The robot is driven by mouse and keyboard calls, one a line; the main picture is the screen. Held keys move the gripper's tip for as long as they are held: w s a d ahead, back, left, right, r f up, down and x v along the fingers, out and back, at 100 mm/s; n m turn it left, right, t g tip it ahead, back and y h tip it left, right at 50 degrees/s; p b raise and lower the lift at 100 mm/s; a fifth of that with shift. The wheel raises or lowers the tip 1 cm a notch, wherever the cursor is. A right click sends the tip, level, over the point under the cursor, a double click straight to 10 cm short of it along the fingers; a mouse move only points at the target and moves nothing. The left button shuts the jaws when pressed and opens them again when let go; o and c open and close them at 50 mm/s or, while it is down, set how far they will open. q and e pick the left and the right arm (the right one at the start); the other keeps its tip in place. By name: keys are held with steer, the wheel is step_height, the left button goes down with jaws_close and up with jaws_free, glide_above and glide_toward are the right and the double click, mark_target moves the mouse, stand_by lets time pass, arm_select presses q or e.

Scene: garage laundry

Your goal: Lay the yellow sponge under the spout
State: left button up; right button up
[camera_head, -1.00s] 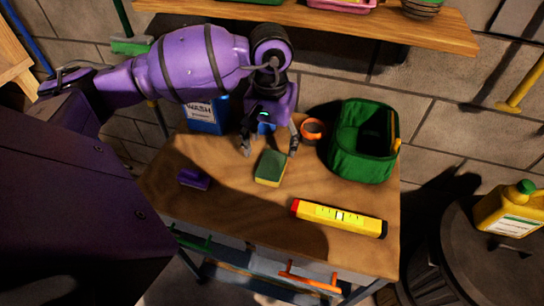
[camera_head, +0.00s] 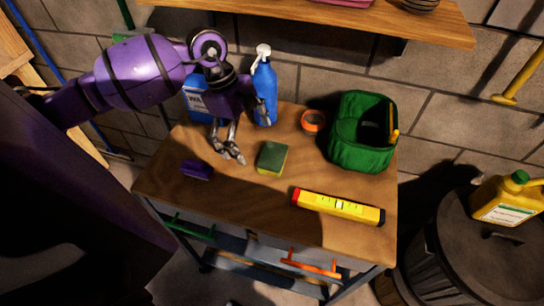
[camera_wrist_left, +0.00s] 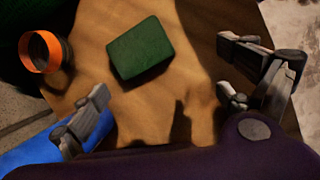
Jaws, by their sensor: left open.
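The sponge (camera_head: 271,158) lies flat on the wooden worktop, green on top with a yellow lower edge. In the left wrist view only its green face (camera_wrist_left: 140,48) shows, ahead of the fingers. My left gripper (camera_head: 249,142) is open and empty, above the worktop to the left of the sponge and apart from it. Its two fingers stand wide apart in the left wrist view (camera_wrist_left: 163,98). I cannot pick out a spout for certain. A blue spray bottle (camera_head: 265,88) with a white head stands behind the gripper. My right gripper is not in view.
On the worktop (camera_head: 240,194) are a purple block (camera_head: 196,169), a yellow level (camera_head: 338,206), an orange tape roll (camera_head: 313,121) and a green bag (camera_head: 362,145). A blue container (camera_head: 196,103) stands behind my arm. A yellow jug (camera_head: 508,199) sits on a bin at right.

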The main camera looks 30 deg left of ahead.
mark_target(270, 154)
arm_select(q)
steer(key=w+d+f+n, duration=0.2)
steer(key=f, duration=0.1)
steer(key=d+f+n+p, duration=0.1)
steer(key=f, duration=0.1)
steer(key=shift+w+d+f+n+t+h, duration=0.2)
steer(key=shift+w+n+t+h, duration=0.1)
steer(key=shift+w+t, duration=0.1)
steer(key=shift+d+f, duration=0.1)
steer(key=shift+f, duration=0.4)
steer(key=c, duration=0.8)
steer(key=shift+c, duration=0.4)
